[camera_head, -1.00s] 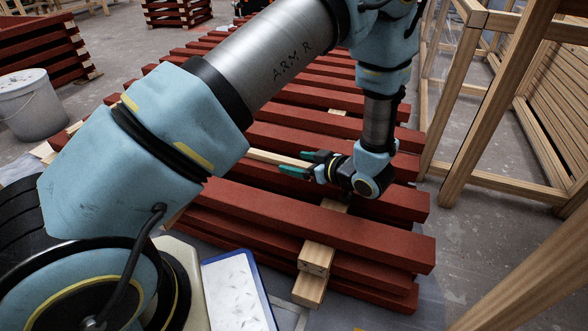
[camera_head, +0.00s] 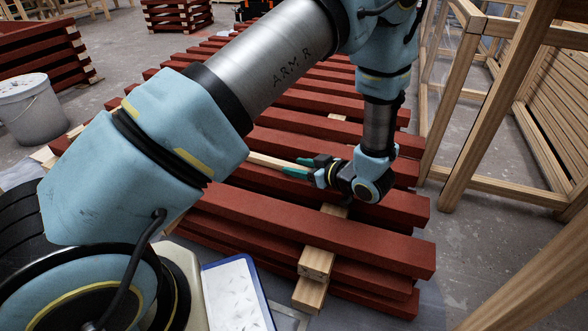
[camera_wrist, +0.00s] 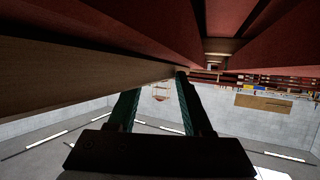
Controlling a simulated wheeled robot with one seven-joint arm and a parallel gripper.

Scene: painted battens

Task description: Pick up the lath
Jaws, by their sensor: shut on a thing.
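The lath (camera_head: 270,161) is a thin strip of pale bare wood among the dark red battens of the stack. Its left part is hidden behind my arm in the head view. My gripper (camera_head: 298,168), with green fingers, is shut on the lath near its right end, low over the red battens. In the wrist view, the pale brown strip (camera_wrist: 85,82) runs from the left edge to my fingertips (camera_wrist: 158,82). The gap between the lath and the battens is too small to tell.
The red batten stack (camera_head: 310,225) lies below my gripper, with pale wood spacers (camera_head: 316,262) between layers. Timber frames (camera_head: 470,110) stand close on the right. A white bucket (camera_head: 35,108) is at the left. Bare floor (camera_head: 420,215) lies between stack and frames.

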